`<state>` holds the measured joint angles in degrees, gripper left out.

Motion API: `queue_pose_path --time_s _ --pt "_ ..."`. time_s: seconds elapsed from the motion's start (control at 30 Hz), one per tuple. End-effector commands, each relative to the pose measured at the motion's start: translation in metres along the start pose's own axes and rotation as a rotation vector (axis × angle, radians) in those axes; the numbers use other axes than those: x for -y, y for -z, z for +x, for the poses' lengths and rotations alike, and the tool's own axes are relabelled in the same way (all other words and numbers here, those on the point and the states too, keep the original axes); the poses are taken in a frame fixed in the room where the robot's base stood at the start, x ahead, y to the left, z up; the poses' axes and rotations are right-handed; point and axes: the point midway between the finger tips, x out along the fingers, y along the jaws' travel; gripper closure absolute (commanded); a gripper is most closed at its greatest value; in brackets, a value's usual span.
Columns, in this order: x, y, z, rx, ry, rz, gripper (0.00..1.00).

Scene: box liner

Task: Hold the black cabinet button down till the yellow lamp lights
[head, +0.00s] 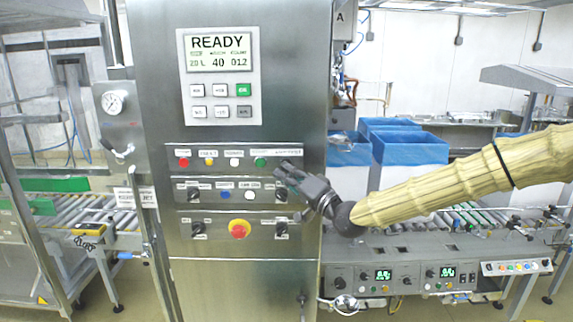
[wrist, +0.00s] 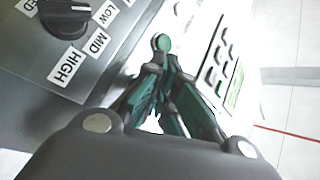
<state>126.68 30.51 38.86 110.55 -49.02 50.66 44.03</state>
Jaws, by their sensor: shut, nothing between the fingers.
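The steel cabinet (head: 180,120) fills the middle of the head view. Its top control row holds a small round yellow light or button (head: 209,161), which looks dull; I cannot tell whether it is the lamp. The black button is not clearly visible; a label shows above my gripper's fingertips, which cover that right end of the row. My gripper (head: 284,168) is shut and empty, in front of the panel's right side. In the wrist view its fingers (wrist: 160,75) converge close to a green round button (wrist: 162,43). Contact with the panel cannot be told.
The same row has red (head: 183,162), white (head: 236,161) and green (head: 260,161) buttons. Black selector knobs (head: 194,194) and a red stop button (head: 239,229) sit below. The display (head: 217,53) reads READY.

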Motion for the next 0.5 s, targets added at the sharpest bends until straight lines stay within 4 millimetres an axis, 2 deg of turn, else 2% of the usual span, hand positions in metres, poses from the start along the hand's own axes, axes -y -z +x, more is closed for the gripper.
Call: queue_pose_path --time_s 0.5 --pt "-0.0042 0.0027 0.0051 0.000 0.000 0.000 1.00"
